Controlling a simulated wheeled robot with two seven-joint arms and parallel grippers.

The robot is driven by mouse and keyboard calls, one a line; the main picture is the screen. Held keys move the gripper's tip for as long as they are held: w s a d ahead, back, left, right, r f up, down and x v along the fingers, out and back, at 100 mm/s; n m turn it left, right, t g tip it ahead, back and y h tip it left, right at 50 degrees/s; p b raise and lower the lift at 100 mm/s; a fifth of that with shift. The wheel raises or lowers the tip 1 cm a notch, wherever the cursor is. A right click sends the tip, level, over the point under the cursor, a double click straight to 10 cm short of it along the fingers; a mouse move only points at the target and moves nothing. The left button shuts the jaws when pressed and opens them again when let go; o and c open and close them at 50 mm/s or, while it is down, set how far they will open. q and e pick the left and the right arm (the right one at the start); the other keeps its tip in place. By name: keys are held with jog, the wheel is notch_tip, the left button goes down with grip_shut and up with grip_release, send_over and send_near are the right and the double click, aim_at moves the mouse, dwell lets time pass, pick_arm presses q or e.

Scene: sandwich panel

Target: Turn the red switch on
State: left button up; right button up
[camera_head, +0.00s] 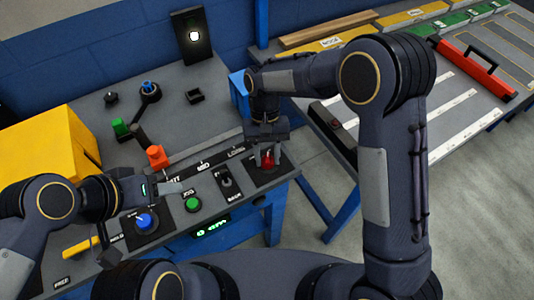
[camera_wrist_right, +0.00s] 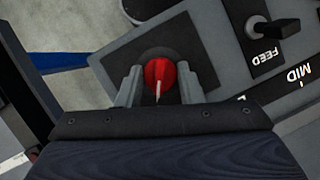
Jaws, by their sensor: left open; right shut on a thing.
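The red switch (camera_head: 267,160) is a round red knob on a dark plate at the right end of the panel in the head view. In the right wrist view the red switch (camera_wrist_right: 160,75) shows a white pointer line that points toward the gripper body, down in the picture. My right gripper (camera_head: 267,156) is over it, with one finger on each side, and is shut on the knob. The two fingers also show in the right wrist view (camera_wrist_right: 160,83). My left gripper (camera_head: 165,187) is open and empty above the panel, left of the green button.
A green button (camera_head: 193,204), a blue knob (camera_head: 144,222) and a black FEED lever (camera_head: 226,180) sit on the panel left of the red switch. A yellow box (camera_head: 45,145) stands at the left.

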jog(key=shift+m, duration=0.3)
jog(key=o, duration=1)
jog(key=shift+c, duration=0.2)
jog(key=v, duration=0.8)
jog(key=shift+d, duration=0.15)
